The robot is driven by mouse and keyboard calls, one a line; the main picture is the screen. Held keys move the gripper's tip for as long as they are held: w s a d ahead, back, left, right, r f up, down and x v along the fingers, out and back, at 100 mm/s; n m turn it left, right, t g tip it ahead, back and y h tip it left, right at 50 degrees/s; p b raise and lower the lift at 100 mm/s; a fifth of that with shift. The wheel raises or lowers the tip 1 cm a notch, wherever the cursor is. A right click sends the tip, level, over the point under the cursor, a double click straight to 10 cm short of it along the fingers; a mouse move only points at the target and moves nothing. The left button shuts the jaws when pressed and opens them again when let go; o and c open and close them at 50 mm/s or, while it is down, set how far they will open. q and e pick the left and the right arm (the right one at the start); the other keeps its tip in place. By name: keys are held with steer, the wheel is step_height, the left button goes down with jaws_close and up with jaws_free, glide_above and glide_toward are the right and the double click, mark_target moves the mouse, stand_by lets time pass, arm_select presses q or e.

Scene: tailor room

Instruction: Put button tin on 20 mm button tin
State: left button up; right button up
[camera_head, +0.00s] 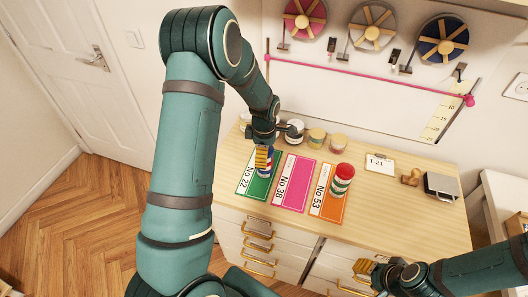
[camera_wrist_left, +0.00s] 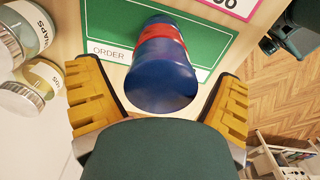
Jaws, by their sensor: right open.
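A blue tin (camera_wrist_left: 160,80) with a red band behind its top stands on the green card (camera_wrist_left: 100,25) in the left wrist view; I cannot tell whether it is one tin or a stack. My left gripper (camera_head: 264,158) is over it, with its yellow fingers (camera_wrist_left: 158,105) open on either side and a gap showing. In the head view the gripper hides most of this tin. A red-topped stack of tins (camera_head: 342,178) with pale and green bands stands upright on the orange card (camera_head: 328,208). My right gripper (camera_head: 375,272) is open and empty, in front of the counter.
A pink card (camera_head: 294,185) between the other two is bare. Lidded jars (camera_head: 317,137) stand along the back. A small clipboard (camera_head: 380,163), a wooden stamp (camera_head: 411,177) and a grey box (camera_head: 441,186) are at the right. The counter (camera_head: 390,215) right of the orange card is clear.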

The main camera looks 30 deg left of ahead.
arm_select(q)
steer(key=shift+r, duration=0.1)
